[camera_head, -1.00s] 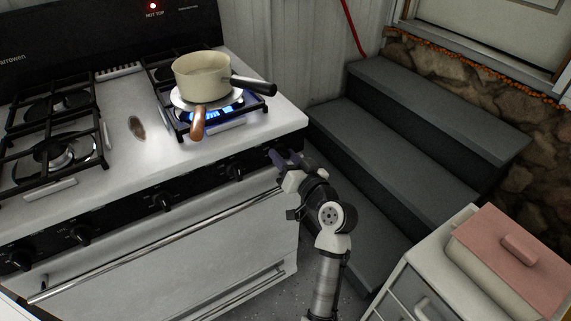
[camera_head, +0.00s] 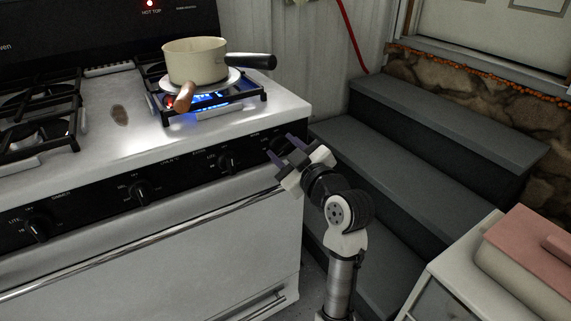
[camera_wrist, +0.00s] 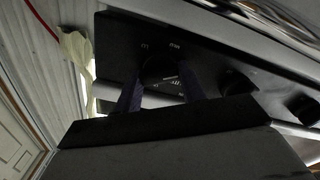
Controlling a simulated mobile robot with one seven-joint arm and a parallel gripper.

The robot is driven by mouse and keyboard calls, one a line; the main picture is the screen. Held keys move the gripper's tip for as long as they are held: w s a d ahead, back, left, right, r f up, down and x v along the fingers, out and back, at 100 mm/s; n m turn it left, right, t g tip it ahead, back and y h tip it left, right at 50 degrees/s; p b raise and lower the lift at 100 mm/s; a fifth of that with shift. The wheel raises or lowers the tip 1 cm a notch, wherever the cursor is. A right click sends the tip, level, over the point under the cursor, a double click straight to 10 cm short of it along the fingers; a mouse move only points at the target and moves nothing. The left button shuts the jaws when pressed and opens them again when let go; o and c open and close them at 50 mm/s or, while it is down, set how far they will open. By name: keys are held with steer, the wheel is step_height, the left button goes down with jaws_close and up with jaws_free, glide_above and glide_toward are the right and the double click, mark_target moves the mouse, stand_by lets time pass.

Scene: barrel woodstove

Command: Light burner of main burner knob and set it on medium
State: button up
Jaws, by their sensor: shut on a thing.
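My gripper (camera_head: 278,148) is at the right end of the stove's black front panel, its purple fingers shut on the rightmost dark knob (camera_wrist: 160,68). In the wrist view the fingers (camera_wrist: 162,82) stand on either side of the knob; its pointer position is hard to read. The knob is mostly hidden by the fingers in the head view. I cannot tell the exact flame level.
Other knobs (camera_head: 229,161) line the panel to the left, above the oven door handle (camera_head: 140,231). Dark grey steps (camera_head: 420,150) rise right of my arm.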

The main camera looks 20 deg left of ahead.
steer(key=n+b, duration=0.1)
steer(key=b, duration=0.1)
steer(key=n+b, duration=0.3)
steer(key=n, duration=0.1)
steer(key=shift+f+b, duration=0.3)
steer(key=shift+b, duration=0.1)
steer(key=shift+r+n+b, duration=0.15)
steer(key=shift+n+b, duration=1.25)
steer(key=shift+n, duration=0.4)
steer(key=shift+s, duration=0.1)
steer(key=o, duration=1)
steer(key=shift+r, duration=0.1)
steer(key=v, duration=1.3)
steer(key=shift+s+d, duration=0.25)
